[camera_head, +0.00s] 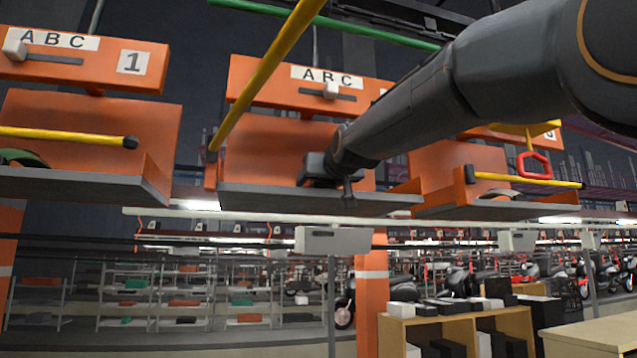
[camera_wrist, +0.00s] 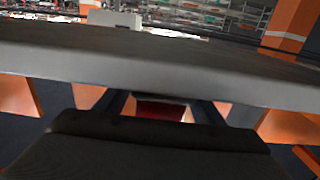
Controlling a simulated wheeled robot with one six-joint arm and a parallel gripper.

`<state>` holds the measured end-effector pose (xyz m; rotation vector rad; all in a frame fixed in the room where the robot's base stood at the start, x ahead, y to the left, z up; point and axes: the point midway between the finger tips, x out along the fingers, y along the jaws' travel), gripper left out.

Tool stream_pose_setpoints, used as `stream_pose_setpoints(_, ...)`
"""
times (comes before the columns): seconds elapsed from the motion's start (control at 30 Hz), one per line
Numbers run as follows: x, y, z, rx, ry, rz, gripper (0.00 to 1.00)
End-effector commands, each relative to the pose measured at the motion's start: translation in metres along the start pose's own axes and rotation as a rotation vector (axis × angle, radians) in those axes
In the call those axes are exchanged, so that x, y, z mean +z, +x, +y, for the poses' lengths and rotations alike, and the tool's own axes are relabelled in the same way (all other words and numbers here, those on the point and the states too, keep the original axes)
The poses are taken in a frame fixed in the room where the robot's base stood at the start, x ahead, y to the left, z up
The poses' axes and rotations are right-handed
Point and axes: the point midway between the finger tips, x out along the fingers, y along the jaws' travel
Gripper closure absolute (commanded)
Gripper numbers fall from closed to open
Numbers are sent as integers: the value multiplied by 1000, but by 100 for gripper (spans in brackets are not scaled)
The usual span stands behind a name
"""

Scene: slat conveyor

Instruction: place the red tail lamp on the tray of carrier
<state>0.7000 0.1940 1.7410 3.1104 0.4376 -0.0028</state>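My gripper (camera_head: 338,186) is at the middle hanging carrier (camera_head: 265,150), low in front of its orange back panel and just over its grey tray (camera_head: 270,197). In the wrist view my gripper (camera_wrist: 162,108) has a dark red piece between its fingers, which looks like the red tail lamp (camera_wrist: 160,109). Most of the lamp is hidden behind the dark gripper body. A grey slab edge, seemingly the tray (camera_wrist: 160,75), crosses the wrist view close beyond the fingers.
A left carrier (camera_head: 110,130) marked 1 has a green item (camera_head: 22,157) on its tray. A right carrier (camera_head: 440,170) is partly behind my arm. A yellow bar (camera_head: 265,70) slants down beside the middle carrier's left side. A red ring handle (camera_head: 534,154) hangs at the right.

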Motion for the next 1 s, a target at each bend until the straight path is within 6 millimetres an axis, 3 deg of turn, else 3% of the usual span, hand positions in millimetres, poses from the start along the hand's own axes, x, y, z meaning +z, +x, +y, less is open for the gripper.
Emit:
stream_pose_setpoints(0.43,-3,-6,0,0,0,3,35)
stream_pose_setpoints(1.0,-1,-103,0,0,1,3,35)
